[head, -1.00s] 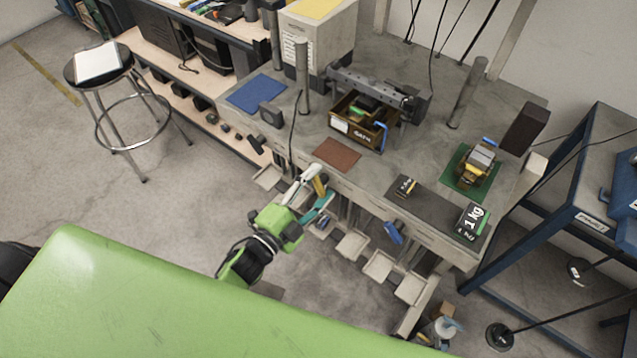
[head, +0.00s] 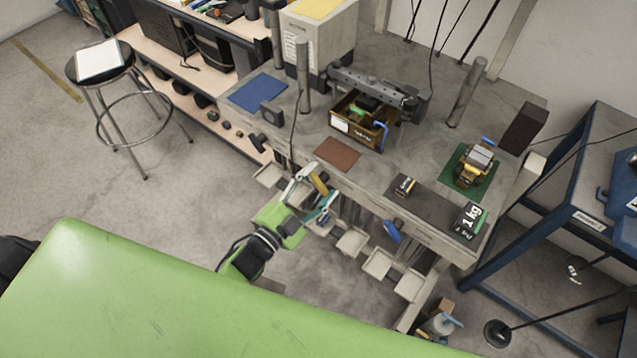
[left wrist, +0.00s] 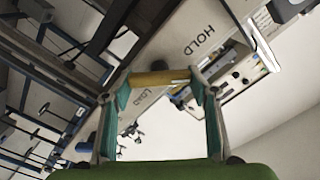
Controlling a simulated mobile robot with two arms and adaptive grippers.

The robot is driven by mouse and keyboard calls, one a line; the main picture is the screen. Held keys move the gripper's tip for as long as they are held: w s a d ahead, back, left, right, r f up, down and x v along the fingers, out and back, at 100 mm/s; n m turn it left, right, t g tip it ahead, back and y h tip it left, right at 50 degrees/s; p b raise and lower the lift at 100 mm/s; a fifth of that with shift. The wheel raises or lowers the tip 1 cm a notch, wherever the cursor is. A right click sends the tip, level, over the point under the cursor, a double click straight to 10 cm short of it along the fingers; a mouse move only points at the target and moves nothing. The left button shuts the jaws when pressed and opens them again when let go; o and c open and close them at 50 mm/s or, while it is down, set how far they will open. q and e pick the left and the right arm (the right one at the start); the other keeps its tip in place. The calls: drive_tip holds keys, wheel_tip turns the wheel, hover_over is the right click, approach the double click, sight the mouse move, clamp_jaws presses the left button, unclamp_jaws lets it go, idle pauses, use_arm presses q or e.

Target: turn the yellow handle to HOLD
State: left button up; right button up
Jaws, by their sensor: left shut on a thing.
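The yellow handle (head: 319,183) is at the front edge of the grey bench. My left gripper (head: 322,194) is shut on it. In the left wrist view the handle (left wrist: 158,77) is a short yellow bar spanning the gap between the teal fingertips of my left gripper (left wrist: 160,85). A pale panel there carries the word HOLD (left wrist: 199,40), above and right of the bar, and the word LOAD (left wrist: 143,99), just below it. The handle's pivot is hidden or too small to tell. My right gripper is not in view.
Blue (head: 392,231) and pale levers or pedals hang along the bench front, right of my gripper. The bench top holds a brown bin (head: 350,128), a 1 kg block (head: 469,219) and a green mat (head: 465,181). A stool (head: 100,66) stands left on open floor.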

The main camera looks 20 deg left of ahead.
use_arm(q)
drive_tip(key=shift+f, duration=0.1)
drive_tip(key=o, duration=1.1)
drive_tip(key=shift+s+a, duration=0.15)
drive_tip(key=shift+s, duration=0.4)
drive_tip(key=v, duration=1.1)
